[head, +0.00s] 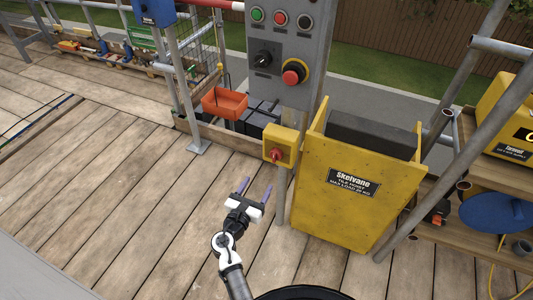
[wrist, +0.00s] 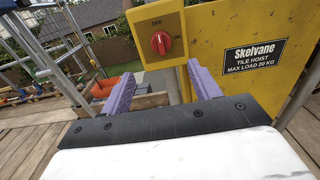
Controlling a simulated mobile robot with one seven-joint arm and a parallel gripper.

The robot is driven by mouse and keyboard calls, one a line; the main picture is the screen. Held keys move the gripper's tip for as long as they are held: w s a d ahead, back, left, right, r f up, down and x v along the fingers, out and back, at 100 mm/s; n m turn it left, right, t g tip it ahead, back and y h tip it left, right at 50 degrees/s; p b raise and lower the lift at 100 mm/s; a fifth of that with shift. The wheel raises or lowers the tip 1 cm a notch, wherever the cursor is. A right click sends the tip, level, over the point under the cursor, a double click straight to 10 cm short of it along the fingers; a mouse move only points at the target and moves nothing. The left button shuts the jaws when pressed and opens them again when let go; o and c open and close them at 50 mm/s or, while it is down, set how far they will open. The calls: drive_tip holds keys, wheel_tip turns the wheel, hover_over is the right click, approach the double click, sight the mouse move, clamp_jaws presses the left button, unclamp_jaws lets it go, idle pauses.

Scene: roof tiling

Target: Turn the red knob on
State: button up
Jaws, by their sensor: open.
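The red knob (head: 275,155) sits on a yellow switch box (head: 288,139) fixed to a post beside the yellow tile hoist. In the wrist view the red knob (wrist: 160,43) is ahead of and slightly above my gripper, on the yellow box (wrist: 174,21). An "OFF" mark shows above the knob and another mark at its right. The knob's white line looks close to upright. My gripper (head: 256,188) is open and empty, with its purple fingers pointing toward the box. In the wrist view my gripper (wrist: 150,85) has its fingers apart and below the knob, not touching it.
The yellow hoist panel (head: 342,190) stands right of the box. A grey control panel (head: 285,50) with buttons and a red mushroom button (head: 293,73) is above. An orange tray (head: 225,103) lies behind left. A scaffold pole (head: 180,80) stands left. The plank deck (head: 110,190) is clear.

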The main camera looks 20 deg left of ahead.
sight(273, 158)
drive_tip(key=w, duration=0.4)
drive_tip(key=w+p, duration=0.1)
drive_tip(key=w, duration=0.4)
drive_tip(key=w+p, duration=0.1)
drive_tip(key=w, duration=0.3)
drive_tip(key=shift+w+d, duration=0.3)
drive_tip(key=shift+w, duration=0.05)
drive_tip(key=c, duration=1)
drive_tip(key=shift+o, duration=0.2)
